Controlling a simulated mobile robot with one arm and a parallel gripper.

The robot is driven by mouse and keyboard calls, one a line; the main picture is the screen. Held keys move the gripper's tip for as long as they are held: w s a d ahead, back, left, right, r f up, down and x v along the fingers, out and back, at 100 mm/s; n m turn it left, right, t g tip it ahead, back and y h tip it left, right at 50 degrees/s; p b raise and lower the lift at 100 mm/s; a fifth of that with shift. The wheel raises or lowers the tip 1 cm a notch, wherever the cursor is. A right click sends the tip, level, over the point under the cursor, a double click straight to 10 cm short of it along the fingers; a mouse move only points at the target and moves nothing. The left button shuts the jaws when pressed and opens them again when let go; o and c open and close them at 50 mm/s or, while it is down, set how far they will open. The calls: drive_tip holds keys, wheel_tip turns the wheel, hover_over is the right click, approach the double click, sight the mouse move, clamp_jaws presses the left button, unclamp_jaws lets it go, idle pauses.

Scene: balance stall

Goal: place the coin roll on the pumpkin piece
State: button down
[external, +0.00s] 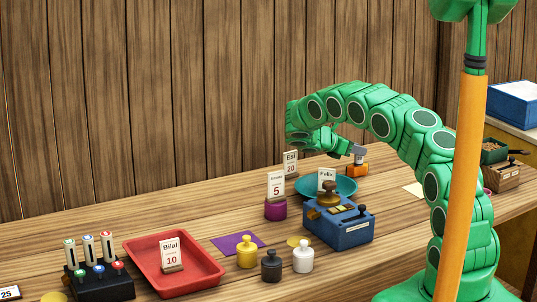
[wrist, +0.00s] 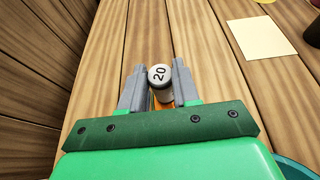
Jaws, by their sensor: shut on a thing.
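The coin roll (wrist: 159,78), a pale grey cylinder with a round white end marked 20, sits between the two grey fingers of my gripper (wrist: 160,69) in the wrist view. My gripper is shut on it. In the external view my gripper (external: 357,151) is at the back right of the counter, close above a small orange block (external: 359,168), which looks like the pumpkin piece. A sliver of orange also shows below the roll in the wrist view. Whether the roll touches the orange block cannot be told.
A teal dish (external: 345,186) with a Felix card stands just in front of the gripper. A blue box (external: 345,233) with weights, a red tray (external: 199,283) and several coloured weights stand nearer the front. A cream paper sheet (wrist: 262,37) lies flat nearby. Wood wall behind.

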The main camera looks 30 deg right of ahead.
drive_tip(key=shift+f, duration=0.1)
drive_tip(key=c, duration=0.8)
unclamp_jaws()
drive_tip(key=shift+a, duration=0.15)
drive_tip(key=v, duration=1.1)
drive_tip(key=shift+a+r, duration=0.25)
drive_tip(key=shift+a, duration=0.1)
